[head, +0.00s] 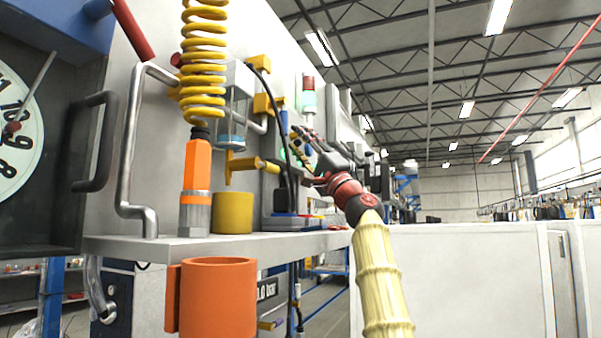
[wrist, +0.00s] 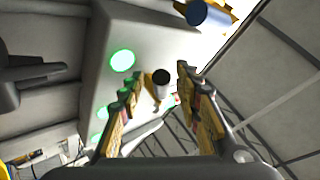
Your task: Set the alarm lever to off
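My gripper (wrist: 159,76) is open in the wrist view, its two yellow-and-black fingers spread apart. A small lever or knob with a black round end and a tan body (wrist: 160,84) shows between the fingertips; I cannot tell whether they touch it. It may be the alarm lever, but no label is readable and its setting cannot be told. It sticks out near a pale panel with green round lights (wrist: 122,61). In the head view my gripper (head: 299,146) is beside the station wall, beyond the shelf items, and the lever cannot be made out.
A blue-ended yellow part (wrist: 209,14) is near the top of the wrist view. In the head view, a shelf (head: 215,246) carries an orange-and-metal tool (head: 197,180) under a yellow coil (head: 203,55), and a yellow cup (head: 233,213). An orange mug (head: 216,297) is in front.

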